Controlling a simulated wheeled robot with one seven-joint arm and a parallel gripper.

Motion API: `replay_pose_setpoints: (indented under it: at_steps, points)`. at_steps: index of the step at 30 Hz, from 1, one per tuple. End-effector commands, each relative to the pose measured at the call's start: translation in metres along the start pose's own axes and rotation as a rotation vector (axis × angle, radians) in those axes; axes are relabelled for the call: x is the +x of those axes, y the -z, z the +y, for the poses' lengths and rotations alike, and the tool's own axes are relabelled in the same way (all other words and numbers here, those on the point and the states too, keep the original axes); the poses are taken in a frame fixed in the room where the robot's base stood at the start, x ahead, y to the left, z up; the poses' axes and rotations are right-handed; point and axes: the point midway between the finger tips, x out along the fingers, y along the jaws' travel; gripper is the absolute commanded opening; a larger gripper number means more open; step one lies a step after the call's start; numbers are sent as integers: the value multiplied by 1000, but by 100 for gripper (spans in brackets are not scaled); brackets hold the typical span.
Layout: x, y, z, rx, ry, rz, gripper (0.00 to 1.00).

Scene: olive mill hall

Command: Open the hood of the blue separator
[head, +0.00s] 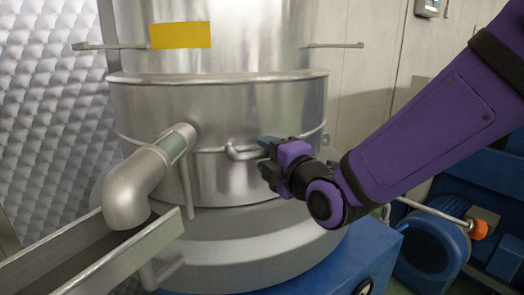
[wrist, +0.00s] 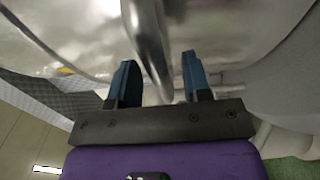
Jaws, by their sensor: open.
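The separator is a round steel drum (head: 220,107) on a blue base (head: 350,262). Its hood appears to be the steel upper part (head: 240,30), with a yellow plate (head: 180,35) and a side bar at each side. A bent steel handle (head: 236,153) sticks out of the drum's front. My gripper (head: 266,152) is at the right end of this handle. In the wrist view the handle bar (wrist: 149,38) runs down between the two blue fingers of my gripper (wrist: 160,78). The fingers are open, with visible gaps beside the bar. The far fingertip is partly hidden in the head view.
A steel spout (head: 145,185) juts from the drum's left front above a slanting trough (head: 95,262). At the right are a blue motor (head: 430,245) and a rod with an orange knob (head: 478,229). A quilted metal wall (head: 50,110) stands at the left.

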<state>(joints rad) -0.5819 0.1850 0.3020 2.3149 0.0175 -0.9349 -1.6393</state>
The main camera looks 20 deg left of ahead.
Motion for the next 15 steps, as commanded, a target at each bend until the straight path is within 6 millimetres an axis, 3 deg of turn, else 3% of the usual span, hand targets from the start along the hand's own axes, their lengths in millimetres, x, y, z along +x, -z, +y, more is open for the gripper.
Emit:
replay_pose_setpoints:
  at_steps: [6,15]
  points:
    - [21,0,0,1,0,0,44]
    - [25,0,0,0,0,0,44]
